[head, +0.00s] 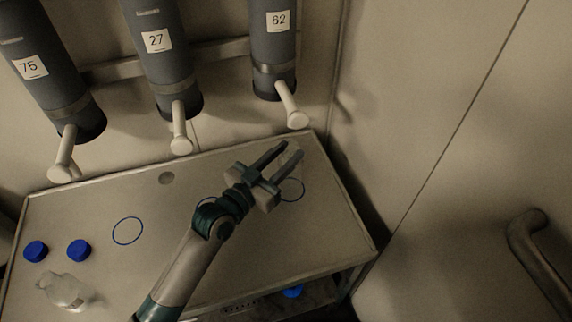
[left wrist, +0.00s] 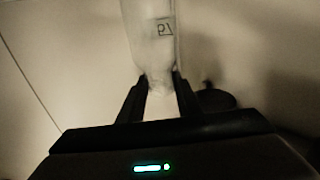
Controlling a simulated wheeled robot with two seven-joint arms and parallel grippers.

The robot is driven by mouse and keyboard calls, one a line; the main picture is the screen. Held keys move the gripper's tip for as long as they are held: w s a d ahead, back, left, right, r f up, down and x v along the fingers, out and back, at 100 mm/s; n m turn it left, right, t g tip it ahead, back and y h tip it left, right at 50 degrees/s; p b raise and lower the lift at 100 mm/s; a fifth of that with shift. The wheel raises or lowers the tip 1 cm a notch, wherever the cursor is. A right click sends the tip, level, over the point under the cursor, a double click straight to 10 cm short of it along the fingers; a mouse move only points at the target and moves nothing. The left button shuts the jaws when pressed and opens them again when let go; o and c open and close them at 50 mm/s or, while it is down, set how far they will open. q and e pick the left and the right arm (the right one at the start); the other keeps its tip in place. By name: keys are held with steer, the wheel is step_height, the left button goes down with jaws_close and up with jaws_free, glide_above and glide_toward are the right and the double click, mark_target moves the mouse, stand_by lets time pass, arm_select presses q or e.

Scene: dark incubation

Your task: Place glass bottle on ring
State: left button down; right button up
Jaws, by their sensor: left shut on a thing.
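My left gripper (head: 284,152) is shut on a clear glass bottle (head: 292,156), seen faintly between the fingers at the right end of the table. In the left wrist view the bottle (left wrist: 150,35) shows a small label, and the fingers (left wrist: 160,85) grip its narrow end. A blue ring (head: 303,185) is marked on the table just below the fingers, partly covered by the gripper. I cannot tell whether the bottle touches the table. A second blue ring (head: 127,218) is bare at the left, and another (head: 232,198) is partly hidden behind my arm. My right gripper is out of view.
Another clear bottle (head: 66,292) is at the table's front left, near two blue caps (head: 36,251) (head: 78,250). Grey cylinders numbered 75 (head: 52,85), 27 (head: 165,65) and 62 (head: 273,50) hang behind, with pale handles jutting over the table's back edge. A wall stands at the right.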

arm_select(q)
steer(key=shift+f, duration=0.15)
step_height(320, 180, down, 3)
steer(key=shift+r, duration=0.1)
steer(key=shift+f, duration=0.4)
steer(key=shift+f, duration=0.1)
steer(key=c, duration=1.3)
jaws_free()
